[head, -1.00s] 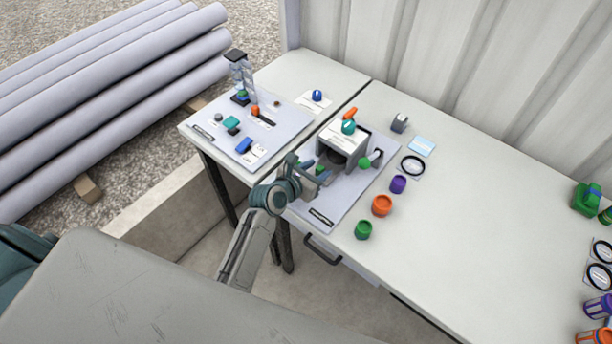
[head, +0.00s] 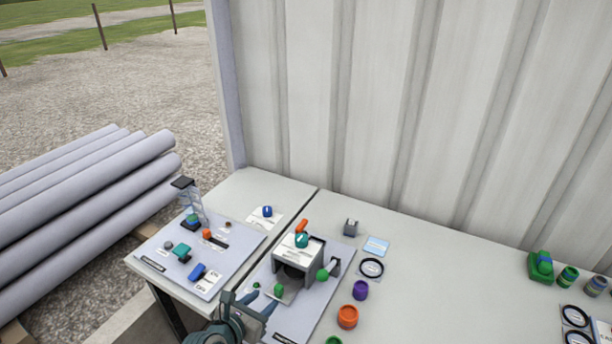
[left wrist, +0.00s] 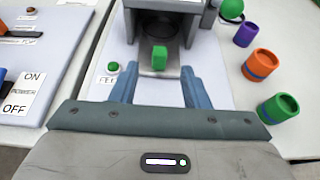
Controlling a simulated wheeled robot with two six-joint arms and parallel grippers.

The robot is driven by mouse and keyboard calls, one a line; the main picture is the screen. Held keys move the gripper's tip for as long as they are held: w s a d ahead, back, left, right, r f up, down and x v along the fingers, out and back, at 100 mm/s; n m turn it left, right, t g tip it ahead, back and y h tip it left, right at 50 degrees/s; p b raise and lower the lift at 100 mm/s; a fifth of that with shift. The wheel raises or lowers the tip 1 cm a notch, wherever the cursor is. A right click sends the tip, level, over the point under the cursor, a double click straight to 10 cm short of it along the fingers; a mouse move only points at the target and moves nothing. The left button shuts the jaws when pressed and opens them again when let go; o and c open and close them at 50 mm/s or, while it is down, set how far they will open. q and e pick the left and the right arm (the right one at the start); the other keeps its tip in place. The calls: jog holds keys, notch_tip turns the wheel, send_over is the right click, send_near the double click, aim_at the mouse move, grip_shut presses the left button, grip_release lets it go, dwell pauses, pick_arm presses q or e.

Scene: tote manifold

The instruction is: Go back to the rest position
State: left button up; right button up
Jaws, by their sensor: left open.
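My left gripper (head: 250,304) is open and empty at the front of the grey housing (head: 301,259) on the workbench. In the left wrist view its two blue fingers (left wrist: 159,88) stand apart, pointing at the housing's opening. A small green block (left wrist: 159,57) sits at the mouth of that opening, beyond the fingertips and apart from them. The block also shows in the head view (head: 279,289). My right gripper is in neither view.
A green button (left wrist: 113,67) lies left of the fingers. Purple (head: 360,290), orange (head: 347,316) and green (left wrist: 279,108) cups stand to the right. A second panel (head: 157,263) with switches lies left. A corrugated wall (head: 400,110) stands behind the bench.

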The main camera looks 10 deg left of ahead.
pick_arm(q)
jog(key=s+a+f+m+g+y, duration=0.1)
jog(key=s+a+m+g+y, duration=0.3)
jog(key=s+m, duration=1.05)
jog(key=s+a+m+g+y, duration=0.1)
jog(key=s+a+m+g, duration=0.4)
jog(key=s+m, duration=0.95)
notch_tip(320, 180, down, 32)
jog(key=w+a+m+g, duration=0.1)
jog(key=w+a+m, duration=0.1)
jog(key=a+m, duration=0.15)
jog(key=s+f+g+b, duration=0.1)
jog(key=s+f, duration=1.7)
jog(key=f, duration=0.1)
jog(key=shift+a+g, duration=0.3)
